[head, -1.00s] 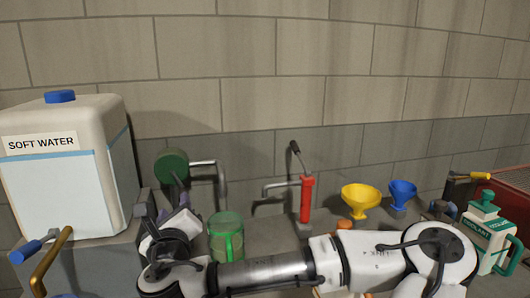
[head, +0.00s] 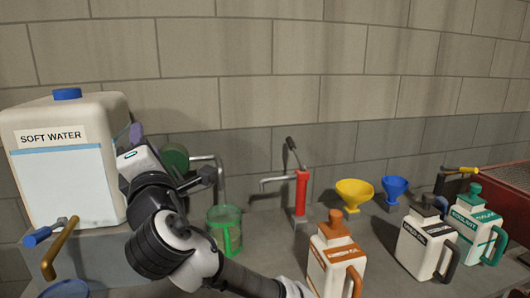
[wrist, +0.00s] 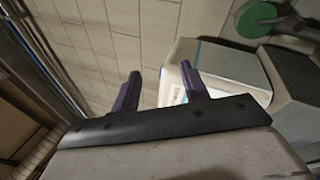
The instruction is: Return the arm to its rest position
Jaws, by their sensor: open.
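My arm (head: 160,240) reaches up from the bottom of the head view at left of centre, its elbow bent. My gripper (head: 136,133) is raised beside the right side of the soft water container (head: 60,180); only one purple finger shows clearly there. In the wrist view my gripper (wrist: 160,88) has its two purple fingers wide apart, with nothing between them. The container's pale side (wrist: 225,68) shows beyond the fingers there. I cannot tell the exact gap between gripper and container.
A green jug (head: 225,228) stands close right of my arm. A red hand pump (head: 301,193), yellow funnel (head: 354,193) and blue funnel (head: 395,187) stand behind. Orange-capped (head: 333,255), dark-capped (head: 424,245) and green-capped (head: 470,225) bottles stand right. A brass tap (head: 60,250) juts out at left.

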